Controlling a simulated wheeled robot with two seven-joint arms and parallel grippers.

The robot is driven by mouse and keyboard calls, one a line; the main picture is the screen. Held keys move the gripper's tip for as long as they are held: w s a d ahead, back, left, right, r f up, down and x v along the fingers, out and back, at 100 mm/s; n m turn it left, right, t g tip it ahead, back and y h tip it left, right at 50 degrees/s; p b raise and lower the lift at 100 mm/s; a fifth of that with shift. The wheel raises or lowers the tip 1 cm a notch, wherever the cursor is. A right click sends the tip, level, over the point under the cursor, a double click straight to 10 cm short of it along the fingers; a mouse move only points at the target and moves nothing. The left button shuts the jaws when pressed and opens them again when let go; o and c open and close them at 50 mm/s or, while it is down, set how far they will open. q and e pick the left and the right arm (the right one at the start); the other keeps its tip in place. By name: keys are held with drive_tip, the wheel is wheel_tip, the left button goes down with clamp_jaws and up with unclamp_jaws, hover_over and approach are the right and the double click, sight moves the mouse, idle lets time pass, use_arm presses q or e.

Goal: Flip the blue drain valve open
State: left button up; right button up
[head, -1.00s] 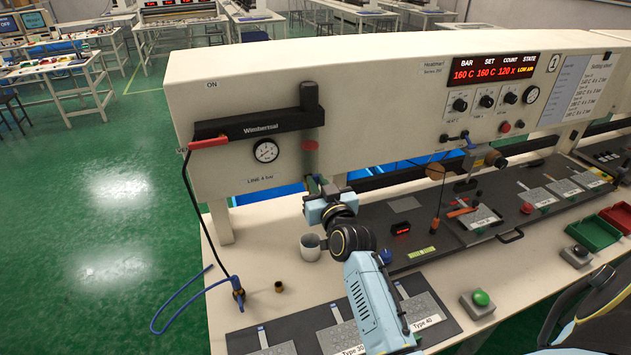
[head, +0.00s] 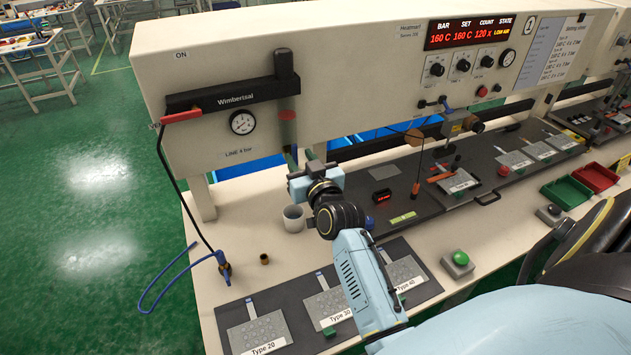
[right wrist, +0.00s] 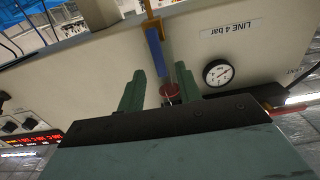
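The blue drain valve lever (right wrist: 155,52) shows in the right wrist view, which is upside down. It has a brass-coloured fitting (right wrist: 151,24) at one end. My right gripper (right wrist: 160,72) is open, with its two green fingers apart; the lever appears close to the gap between their tips. I cannot tell whether they touch it. In the head view my right gripper (head: 299,156) is just below the red part (head: 288,114) under the black "Wimbersal" unit (head: 235,97). The valve is not clear there. My left gripper is not in view.
A round gauge (head: 241,122) sits left of my right gripper on the cream panel (head: 200,60). A grey mug (head: 294,218) stands on the bench below the gripper. A blue hose (head: 165,285) lies at the bench's left edge. Labelled plates (head: 257,333) lie in front.

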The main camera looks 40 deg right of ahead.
drive_tip(key=b+v, duration=0.1)
drive_tip(key=v, duration=0.9)
drive_tip(key=shift+s, duration=0.4)
